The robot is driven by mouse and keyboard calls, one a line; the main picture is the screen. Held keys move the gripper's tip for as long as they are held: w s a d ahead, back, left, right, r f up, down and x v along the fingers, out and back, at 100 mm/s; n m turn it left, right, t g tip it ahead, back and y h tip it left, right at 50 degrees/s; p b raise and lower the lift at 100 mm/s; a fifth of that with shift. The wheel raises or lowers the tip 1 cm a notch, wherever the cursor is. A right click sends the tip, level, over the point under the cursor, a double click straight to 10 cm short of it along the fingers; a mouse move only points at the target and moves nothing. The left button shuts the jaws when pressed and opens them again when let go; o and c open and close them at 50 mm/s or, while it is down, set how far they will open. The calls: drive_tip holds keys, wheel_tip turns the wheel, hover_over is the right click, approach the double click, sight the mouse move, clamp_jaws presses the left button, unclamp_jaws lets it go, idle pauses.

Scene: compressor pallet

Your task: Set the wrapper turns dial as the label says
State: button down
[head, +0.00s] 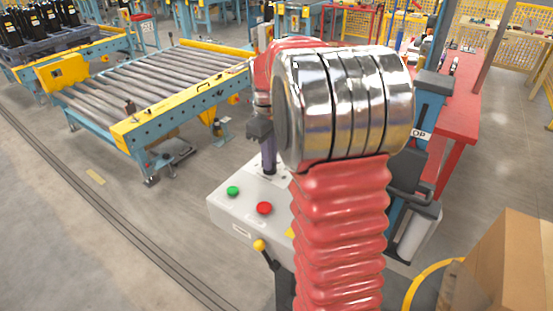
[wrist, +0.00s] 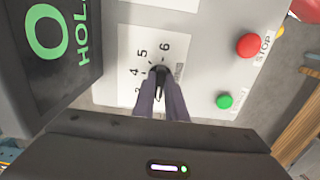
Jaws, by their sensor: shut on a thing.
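The wrapper turns dial (wrist: 158,79) is a small black knob on a white scale plate (wrist: 128,44) in the wrist view. The numbers 4, 5 and 6 read clearly around its upper left side; lower ones are partly hidden. My gripper (wrist: 160,90) has its two purple-grey fingers closed on the knob, and it also shows from the side in the head view (head: 269,170), pointing down at the panel. The fingers cover much of the knob, so I cannot tell exactly which number it points to. No label giving a turns setting is readable.
The light grey control panel (head: 225,207) carries a green button (wrist: 224,101) and a red stop button (wrist: 248,45). A dark display (wrist: 50,60) with green lettering stands close at the left in the wrist view. A yellow-knobbed lever (head: 260,245) is on the panel's front. A roller conveyor (head: 150,85) stands behind left.

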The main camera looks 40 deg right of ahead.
drive_tip(key=shift+a+f, duration=0.1)
drive_tip(key=shift+a, duration=0.25)
drive_tip(key=c, duration=1.8)
unclamp_jaws()
drive_tip(key=shift+w, duration=0.1)
drive_tip(key=shift+s+d, duration=0.2)
drive_tip(key=shift+d, duration=0.05)
wheel_tip(320, 180, up, 14)
drive_tip(key=shift+a, duration=0.4)
drive_tip(key=shift+w, duration=0.15)
